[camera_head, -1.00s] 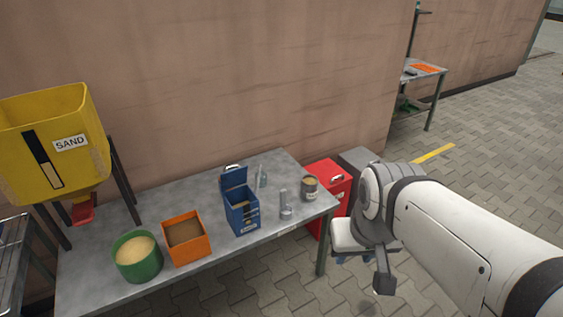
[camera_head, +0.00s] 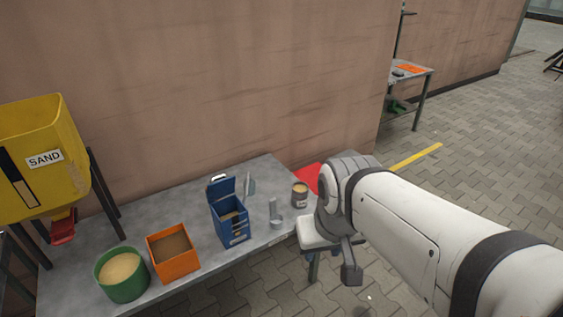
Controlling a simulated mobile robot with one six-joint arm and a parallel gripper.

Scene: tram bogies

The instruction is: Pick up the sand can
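A small grey can (camera_head: 299,196) with a pale label and a sand-coloured top stands upright near the right end of the grey metal table (camera_head: 125,226). A larger green round container (camera_head: 124,287) with pale sand in it stands at the table's front left. Which of them is the sand can is not readable. My gripper (camera_head: 331,258) is beside the table's right end, to the right of and nearer than the small can, apart from it in the picture. Its fingers are mostly hidden, so I cannot tell its opening.
On the table stand an orange box (camera_head: 173,266) with brown contents, a blue lidded box (camera_head: 232,229) and a small grey scoop-like item (camera_head: 275,214). A yellow SAND hopper (camera_head: 50,158) stands at the left. A red box (camera_head: 308,178) is partly hidden behind my arm.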

